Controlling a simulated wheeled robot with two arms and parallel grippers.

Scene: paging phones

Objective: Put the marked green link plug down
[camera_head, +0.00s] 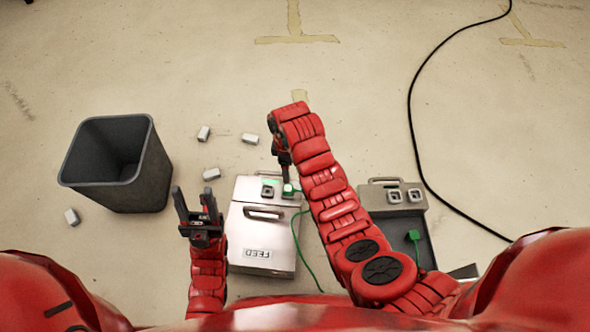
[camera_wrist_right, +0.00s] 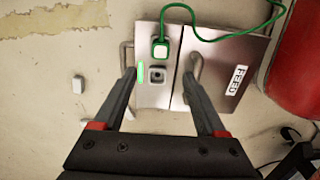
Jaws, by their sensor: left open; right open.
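A green link plug with a white face (camera_head: 288,189) sits at a socket position on top of the white FEED box (camera_head: 262,238); its green cord trails away. In the right wrist view the plug (camera_wrist_right: 160,50) is beside an empty-looking socket (camera_wrist_right: 156,75) and a lit green strip (camera_wrist_right: 142,72). My right gripper (camera_head: 284,160) is open above the box; its fingers (camera_wrist_right: 160,78) are spread with nothing held. Whether the plug is fully seated is unclear. My left gripper (camera_head: 195,195) is open and empty, left of the box.
A grey box (camera_head: 427,252) with two sockets and another green plug (camera_head: 414,236) stands at right, partly behind my right arm. A dark bin (camera_head: 128,180) stands at left. Several small white blocks (camera_head: 204,133) lie on the floor. A black cable (camera_head: 410,110) runs at right.

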